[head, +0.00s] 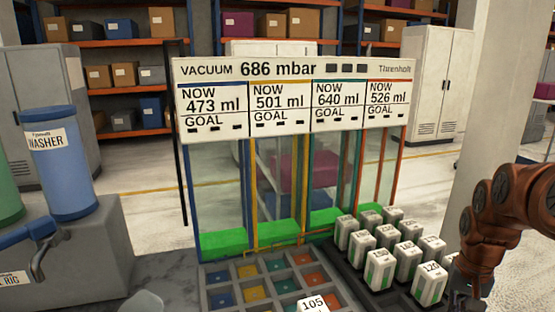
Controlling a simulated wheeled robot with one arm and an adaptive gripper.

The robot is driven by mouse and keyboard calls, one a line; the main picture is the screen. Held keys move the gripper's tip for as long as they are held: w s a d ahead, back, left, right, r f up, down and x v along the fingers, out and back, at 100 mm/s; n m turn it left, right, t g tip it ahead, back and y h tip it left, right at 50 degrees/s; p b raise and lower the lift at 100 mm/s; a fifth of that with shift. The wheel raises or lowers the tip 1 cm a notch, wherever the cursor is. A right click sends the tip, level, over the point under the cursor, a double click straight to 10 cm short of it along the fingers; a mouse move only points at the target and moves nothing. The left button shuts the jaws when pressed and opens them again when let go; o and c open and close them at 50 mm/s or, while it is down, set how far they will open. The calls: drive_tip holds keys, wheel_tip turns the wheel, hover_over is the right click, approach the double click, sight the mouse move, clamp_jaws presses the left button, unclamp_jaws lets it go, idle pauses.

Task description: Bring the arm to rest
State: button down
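My arm is reddish-brown and enters from the right edge in the head view. It bends down beside the rack of white weights. My gripper (468,297) is the dark part at the arm's lower end, close to the right side of that rack and partly cut off by the botted edge of the picture. Its fingers do not show clearly, so I cannot tell whether it is open or shut, or whether it touches anything.
White numbered blocks (430,284) stand in a dark rack. Behind stands a vacuum display (290,95) above clear columns with green bottoms. A blue washer cylinder (62,165) is left.

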drive_tip(key=s+a+r+n+p, duration=0.2)
drive_tip(key=s+a+r+n, duration=0.15)
drive_tip(key=s+a, duration=0.75)
drive_tip(key=s+a+n+g+p, duration=0.1)
drive_tip(key=s+a+n+p, duration=0.1)
drive_tip(key=s+a, duration=0.6)
drive_tip(key=s, duration=0.3)
drive_tip(key=shift+s+a+r+g, duration=0.15)
drive_tip(key=shift+a+r+g, duration=0.15)
